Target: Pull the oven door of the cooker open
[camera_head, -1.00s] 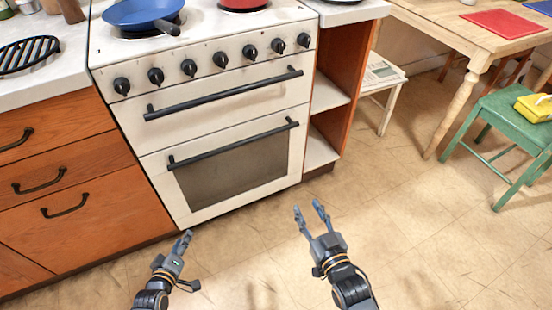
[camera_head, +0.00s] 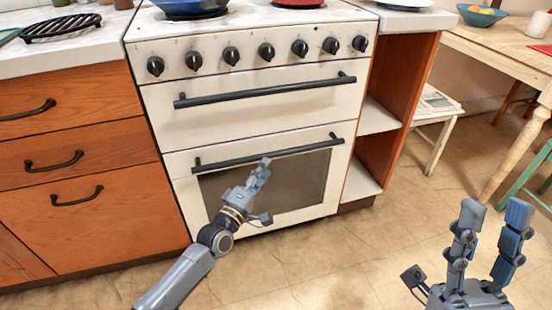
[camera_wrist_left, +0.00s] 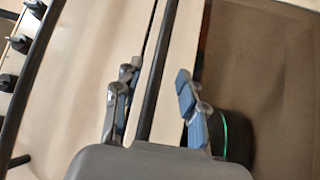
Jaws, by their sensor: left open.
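The cream cooker (camera_head: 160,115) stands against the wall with its lower oven door (camera_head: 183,160) shut. A dark bar handle (camera_head: 225,162) runs along the top of that door, above a dark glass window (camera_head: 310,178). My left gripper (camera_head: 263,170) is at the middle of this handle. In the left wrist view the handle (camera_wrist_left: 153,85) runs between the open fingers of my left gripper (camera_wrist_left: 155,105), with gaps on both sides. My right gripper (camera_head: 487,215) is open and empty, right of the cooker over the floor.
A second door with its own bar handle (camera_head: 265,91) and a row of knobs (camera_head: 266,52) are above. An orange shelf unit (camera_head: 405,75) adjoins at right, wooden drawers (camera_head: 75,160) at left. A white stool (camera_head: 436,118) stands farther right. The floor (camera_head: 340,270) in front is clear.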

